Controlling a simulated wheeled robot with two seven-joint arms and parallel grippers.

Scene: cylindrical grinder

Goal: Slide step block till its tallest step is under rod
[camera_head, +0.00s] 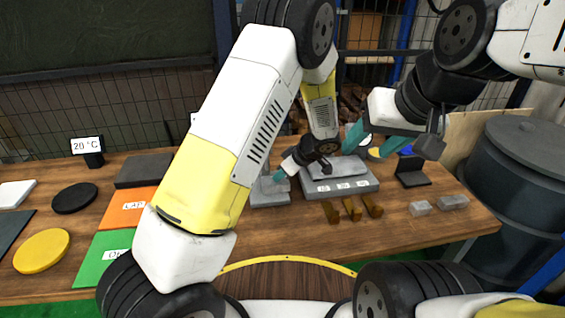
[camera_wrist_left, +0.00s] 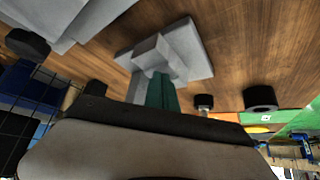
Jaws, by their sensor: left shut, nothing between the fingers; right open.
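The grey step block (camera_wrist_left: 152,50) shows its stair-like top in the left wrist view, on a flat light grey plate (camera_wrist_left: 196,52). In the head view the plate (camera_head: 270,199) is partly visible, and my left arm covers part of the block area. My left gripper (camera_head: 279,177) is shut, with its teal fingertips at the block; it also shows in the left wrist view (camera_wrist_left: 162,90). I cannot tell whether they touch it. My right gripper (camera_head: 372,140) is open above the grey labelled stand (camera_head: 342,187). I cannot make out the rod.
Several brown pieces (camera_head: 352,208) lie in front of the stand. Two small grey blocks (camera_head: 420,208) and a black holder (camera_head: 410,174) are to the right. Orange and green mats (camera_head: 100,258) and discs lie left. The front middle of the table is clear.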

